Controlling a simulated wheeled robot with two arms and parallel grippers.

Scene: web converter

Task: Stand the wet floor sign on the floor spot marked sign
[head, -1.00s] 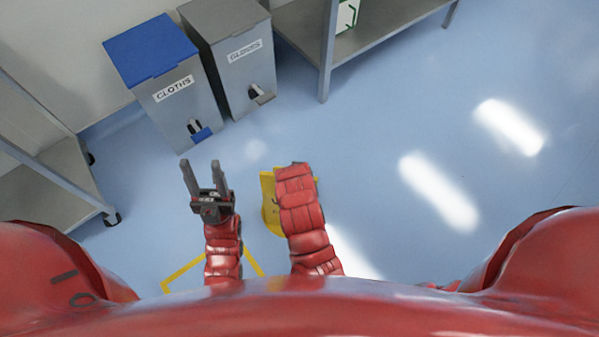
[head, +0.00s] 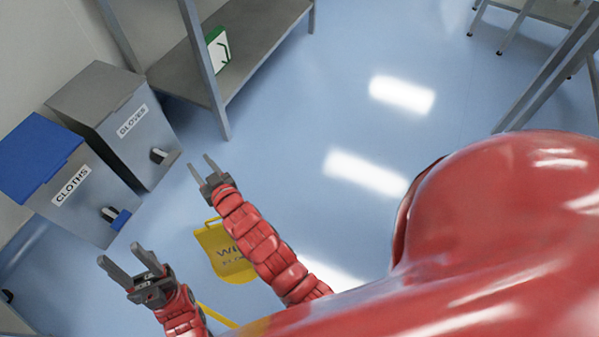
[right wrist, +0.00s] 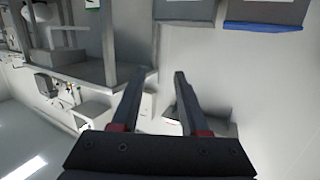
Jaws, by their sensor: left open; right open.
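The yellow wet floor sign (head: 222,250) shows in the head view, low in the picture, partly hidden behind my right arm. Part of its dark lettering is readable. Whether it stands or leans I cannot tell. A yellow line on the floor (head: 216,315) runs just below it, mostly hidden by my body. My right gripper (head: 204,169) is open and empty, above and left of the sign in the picture. My left gripper (head: 126,266) is open and empty, left of the sign. In the right wrist view the open fingers (right wrist: 158,100) have nothing between them.
A blue-lidded CLOTHS bin (head: 75,195) and a grey GLOVES bin (head: 130,130) stand at the left. A metal shelf unit (head: 180,78) holding a green and white box (head: 218,52) stands behind. Another metal frame (head: 545,70) is at the right. The middle floor is clear.

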